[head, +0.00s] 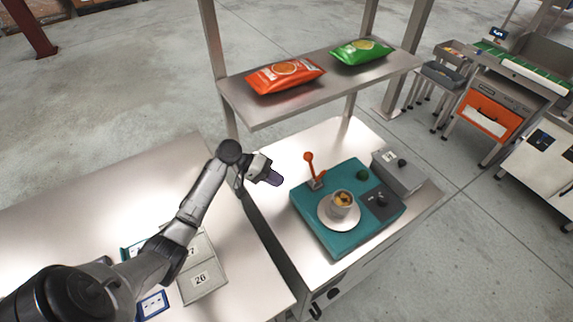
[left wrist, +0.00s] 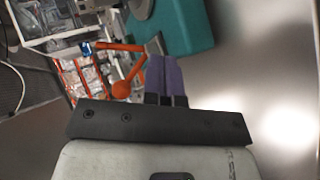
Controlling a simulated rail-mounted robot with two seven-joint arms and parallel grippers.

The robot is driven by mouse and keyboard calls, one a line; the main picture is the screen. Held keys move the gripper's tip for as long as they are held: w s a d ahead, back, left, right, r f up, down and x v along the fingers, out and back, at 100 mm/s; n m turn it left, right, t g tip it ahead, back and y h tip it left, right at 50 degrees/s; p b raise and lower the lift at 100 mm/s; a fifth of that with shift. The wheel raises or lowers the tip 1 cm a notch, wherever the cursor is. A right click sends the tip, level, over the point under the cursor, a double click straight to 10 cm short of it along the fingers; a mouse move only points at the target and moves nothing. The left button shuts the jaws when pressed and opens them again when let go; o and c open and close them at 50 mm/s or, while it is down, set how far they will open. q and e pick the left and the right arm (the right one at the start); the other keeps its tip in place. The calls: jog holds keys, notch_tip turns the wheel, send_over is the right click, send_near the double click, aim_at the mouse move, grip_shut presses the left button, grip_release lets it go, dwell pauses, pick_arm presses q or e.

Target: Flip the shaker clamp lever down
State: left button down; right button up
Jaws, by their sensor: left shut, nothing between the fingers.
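The teal shaker (head: 335,243) sits on the steel bench, and its corner shows in the left wrist view (left wrist: 188,28). Its orange clamp lever (head: 309,163) stands up at the shaker's back left, ball end on top. In the left wrist view the lever's orange ball (left wrist: 122,90) is just left of my fingers. My left gripper (head: 272,179) is shut and empty, left of the lever and apart from it in the head view. Its purple fingers (left wrist: 165,77) are together. A cup on a white plate (head: 334,222) sits on the shaker. My right gripper is out of view.
A shelf (head: 271,112) with an orange bag (head: 285,76) and a green bag (head: 361,52) stands above the bench's back. A grey box (head: 400,178) is right of the shaker. Numbered grey boxes (head: 203,280) lie on the left table.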

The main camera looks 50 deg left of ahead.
pick_arm(q)
jog(key=w+a+r+m+t+h+b, duration=0.1)
jog(key=w+a+r+t+h+b, duration=0.1)
jog(key=w+r, duration=0.2)
jog(key=shift+a+r+b, duration=0.15)
jog(key=shift+r+b, duration=0.15)
jog(key=shift+r, duration=0.35)
jog(key=x, duration=1)
jog(key=shift+r, duration=0.1)
